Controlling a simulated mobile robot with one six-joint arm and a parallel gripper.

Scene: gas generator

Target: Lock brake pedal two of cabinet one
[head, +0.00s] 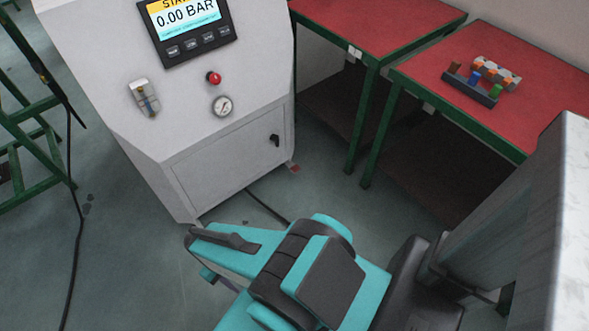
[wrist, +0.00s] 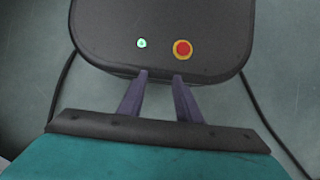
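The white cabinet (head: 215,105) stands at the left centre of the head view, with a display and a small door on its front. A small reddish part (head: 294,168) shows low at its right corner, near the floor. It looks like a brake pedal, but I cannot tell its number or whether it is locked. No other pedal can be made out. My gripper (wrist: 160,76) shows in the wrist view with its two purple fingers apart and nothing between them. It is away from the reddish part, and no pedal shows in the wrist view.
Two red-topped tables (head: 375,28) with green frames stand at the back right. Colored items (head: 482,78) lie on the nearer one. A green ladder-like frame (head: 30,120) stands at the left. A dark cable (head: 70,200) runs down the left floor. Grey floor (head: 335,185) is open beside the cabinet.

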